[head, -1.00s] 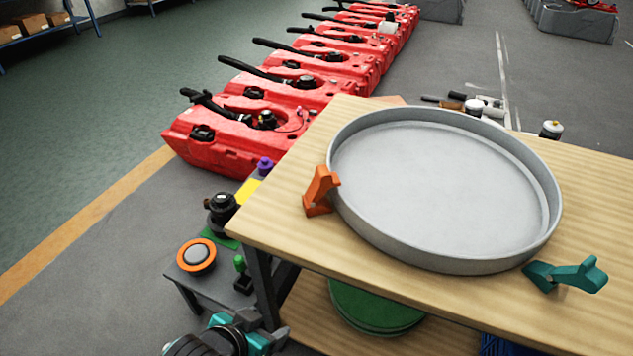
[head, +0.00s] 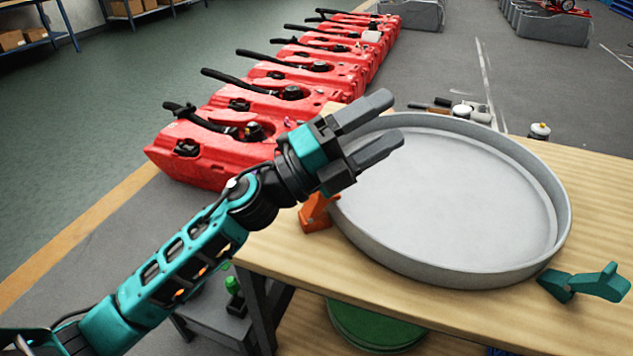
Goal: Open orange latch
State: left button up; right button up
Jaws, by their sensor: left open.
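The orange latch (head: 316,213) is on the wooden table at the left rim of the round grey tray (head: 385,258). Its upper part is hidden behind my left gripper. My left gripper (head: 390,122) is open and empty, its two grey fingers apart and pointing up and to the right. In the picture it covers the tray's upper left rim and lies above the latch. I cannot tell how high it is over the tray. A teal latch (head: 590,284) is at the tray's lower right rim. My right gripper is not in view.
The wooden table (head: 590,190) has bare surface to the right of the tray. Several red tanks (head: 215,155) stand in a row behind and left of it. Small jars and tools lie at the table's far edge. A small grey side table (head: 205,318) stands below left.

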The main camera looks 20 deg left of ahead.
pick_arm(q)
jog(key=s+d+m+g, duration=0.2)
jog(key=d+m+g, duration=0.1)
jog(key=m+g, duration=0.8)
jog(key=m+y+b, duration=0.1)
jog(key=m+y, duration=0.5)
jog(key=y, duration=0.9)
send_near(320, 197)
jog(key=w+f, duration=0.1)
jog(key=f, duration=0.1)
jog(key=w+d+f+b, duration=0.1)
jog(key=f, duration=0.1)
jog(key=w+f, duration=0.2)
jog(key=shift+d+f+b, duration=0.35)
grip_shut()
